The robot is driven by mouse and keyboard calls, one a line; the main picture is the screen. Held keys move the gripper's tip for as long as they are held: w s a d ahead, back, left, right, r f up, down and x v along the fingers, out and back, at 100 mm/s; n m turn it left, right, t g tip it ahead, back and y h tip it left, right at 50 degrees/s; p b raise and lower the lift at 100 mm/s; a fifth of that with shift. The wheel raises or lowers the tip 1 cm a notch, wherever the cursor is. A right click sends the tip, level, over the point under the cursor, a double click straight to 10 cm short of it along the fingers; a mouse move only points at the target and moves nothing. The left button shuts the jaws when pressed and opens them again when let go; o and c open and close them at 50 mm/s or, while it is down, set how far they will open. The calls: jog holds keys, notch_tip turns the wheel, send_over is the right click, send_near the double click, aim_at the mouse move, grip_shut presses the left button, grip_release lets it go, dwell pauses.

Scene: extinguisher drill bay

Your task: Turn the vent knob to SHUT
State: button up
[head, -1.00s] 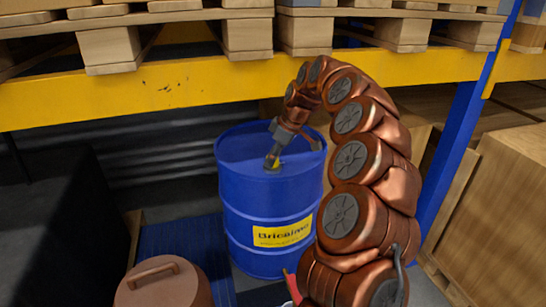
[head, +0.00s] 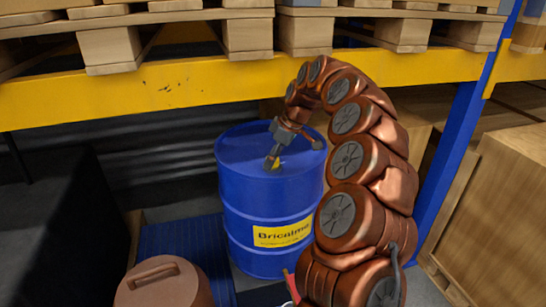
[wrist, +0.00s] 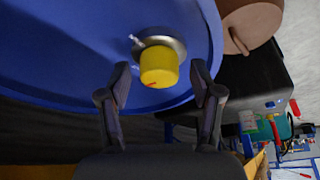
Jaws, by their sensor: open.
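The vent knob (wrist: 159,70) is a yellow round knob with a small red mark, on a grey metal collar on top of the blue drum (head: 265,205). In the wrist view the drum top (wrist: 90,45) fills the upper left. My gripper (wrist: 161,82) is open, with one finger on each side of the knob; I cannot tell whether either touches it. In the head view my gripper (head: 272,163) is over the drum top and hides most of the knob, of which a bit of yellow shows. No SHUT label is readable.
A blue post (head: 450,150) and a cardboard box (head: 500,210) stand to the right. A brown lidded container (head: 160,285) stands at the front left.

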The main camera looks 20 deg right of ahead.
jog(key=v, duration=1.2)
jog(key=shift+a, duration=0.1)
dwell(0.4)
jog(key=s+a+m+g, duration=0.2)
jog(key=s+a, duration=1.3)
jog(key=a, duration=0.2)
jog(key=s+f+m+g+h, duration=0.1)
jog(key=s+f, duration=0.3)
jog(key=s, duration=0.4)
jog(key=s+f+m+g+h, duration=0.1)
jog(key=s+f+m, duration=0.2)
jog(key=s, duration=0.6)
jog(key=s+f+m+g+h+p, duration=0.1)
jog(key=s+f+m, duration=0.2)
jog(key=s+f, duration=0.4)
jog(key=s, duration=0.2)
jog(key=shift+s, duration=0.25)
